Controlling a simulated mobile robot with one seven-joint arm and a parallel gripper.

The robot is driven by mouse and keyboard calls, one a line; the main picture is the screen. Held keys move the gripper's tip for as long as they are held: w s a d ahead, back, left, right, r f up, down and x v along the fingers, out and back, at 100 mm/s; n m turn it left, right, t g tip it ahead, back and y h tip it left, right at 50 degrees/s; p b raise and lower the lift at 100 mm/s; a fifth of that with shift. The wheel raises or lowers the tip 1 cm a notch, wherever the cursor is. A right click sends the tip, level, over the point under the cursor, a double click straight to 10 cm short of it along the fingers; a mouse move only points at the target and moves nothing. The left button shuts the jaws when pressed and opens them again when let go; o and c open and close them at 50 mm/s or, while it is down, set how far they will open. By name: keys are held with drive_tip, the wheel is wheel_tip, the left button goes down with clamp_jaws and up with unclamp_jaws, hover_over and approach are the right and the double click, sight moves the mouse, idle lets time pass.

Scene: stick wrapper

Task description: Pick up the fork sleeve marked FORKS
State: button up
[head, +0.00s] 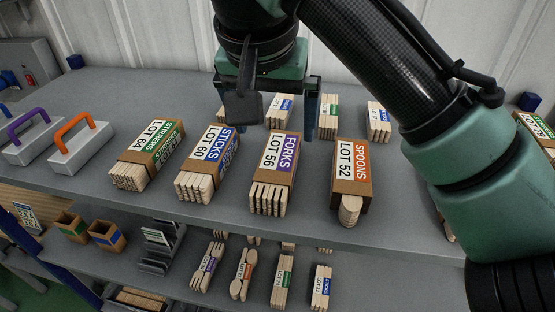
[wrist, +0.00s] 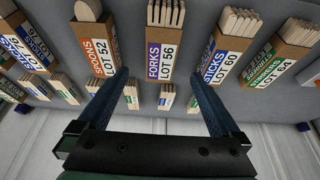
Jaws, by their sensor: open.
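The fork sleeve marked FORKS (head: 280,157) lies on the grey shelf. It is a brown wrapper with a purple label reading FORKS, LOT 56, around a bundle of wooden forks whose tines stick out at the front edge. In the wrist view the FORKS sleeve (wrist: 162,52) lies beyond the fingertips, roughly centred between them. My gripper (head: 280,125) is open and empty, above and behind the sleeve in the head view. In the wrist view its two fingers (wrist: 162,78) are spread wide, and I see no contact with the sleeve.
The SPOONS sleeve (head: 351,172) lies to the right and the STICKS sleeve (head: 207,164) to the left, with gaps between. The STIRRERS sleeve (head: 148,155) is farther left. A lower shelf (head: 340,262) holds more bundles.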

sight(277, 160)
drive_tip(key=x, duration=0.5)
drive_tip(key=shift+w+f+p, duration=0.2)
drive_tip(key=shift+f+p, duration=0.1)
drive_tip(key=shift+p, duration=0.05)
drive_tip(key=p+x, duration=0.2)
drive_tip(key=x, duration=0.2)
drive_tip(key=shift+a+f+p, duration=0.1)
drive_tip(key=shift+p, duration=0.3)
drive_tip(key=shift+w+f, duration=0.15)
drive_tip(key=shift+f, duration=0.45)
drive_tip(key=c, duration=1.4)
